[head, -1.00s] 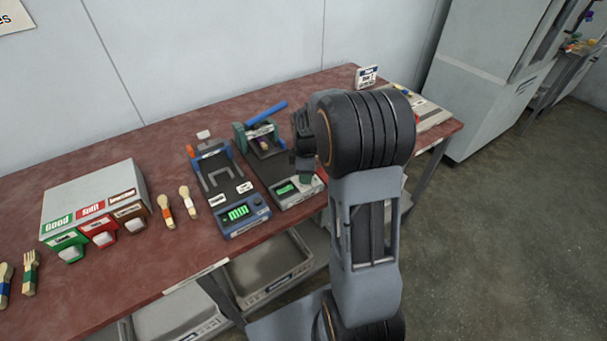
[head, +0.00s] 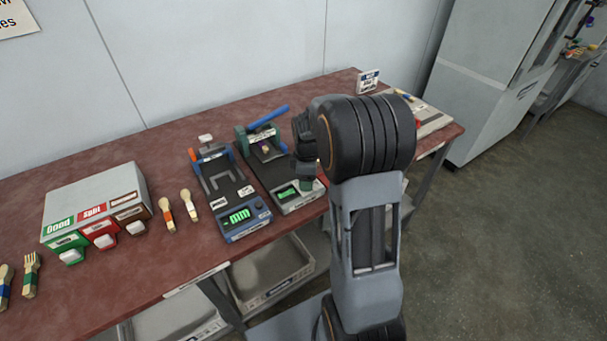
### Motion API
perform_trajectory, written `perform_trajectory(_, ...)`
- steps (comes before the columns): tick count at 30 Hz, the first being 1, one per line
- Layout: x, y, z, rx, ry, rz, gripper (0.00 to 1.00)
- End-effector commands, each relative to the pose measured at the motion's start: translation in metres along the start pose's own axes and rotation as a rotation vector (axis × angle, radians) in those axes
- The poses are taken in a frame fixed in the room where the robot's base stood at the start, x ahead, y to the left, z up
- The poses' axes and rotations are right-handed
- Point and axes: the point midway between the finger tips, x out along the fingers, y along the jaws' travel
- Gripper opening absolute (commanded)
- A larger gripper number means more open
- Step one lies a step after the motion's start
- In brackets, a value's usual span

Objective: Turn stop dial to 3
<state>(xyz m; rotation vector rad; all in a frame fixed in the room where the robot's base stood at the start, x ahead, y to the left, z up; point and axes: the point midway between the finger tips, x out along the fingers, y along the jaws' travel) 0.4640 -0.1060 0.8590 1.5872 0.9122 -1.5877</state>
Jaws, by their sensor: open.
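The press (head: 262,146) with a blue lever and green frame stands on the red-brown table, right of a blue-based device (head: 243,224) with a green display. The press has a grey front panel (head: 288,204) with a small green display. My gripper (head: 306,178) is over the right part of that panel, pointing down, and my arm's dark wrist is above it. The gripper covers that part of the panel, so the stop dial and its setting cannot be made out. The fingertips are too small to see clearly, and I cannot tell whether they touch anything.
A grey box (head: 92,187) with green, red and brown labelled chutes stands at the left. Wooden utensils (head: 167,216) with coloured bands lie beside it. A small sign (head: 367,80) stands at the back right. Grey bins (head: 272,270) sit below the table.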

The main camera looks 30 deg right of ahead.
Motion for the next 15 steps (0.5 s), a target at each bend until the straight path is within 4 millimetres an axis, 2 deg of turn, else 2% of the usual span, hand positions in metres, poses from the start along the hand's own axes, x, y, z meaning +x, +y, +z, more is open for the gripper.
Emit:
perform_trajectory(5,-0.018,0.001,0.0,0.0,0.001,0.005,0.59)
perform_trajectory(15,-0.087,0.0,0.001,0.001,0.001,0.005,0.59)
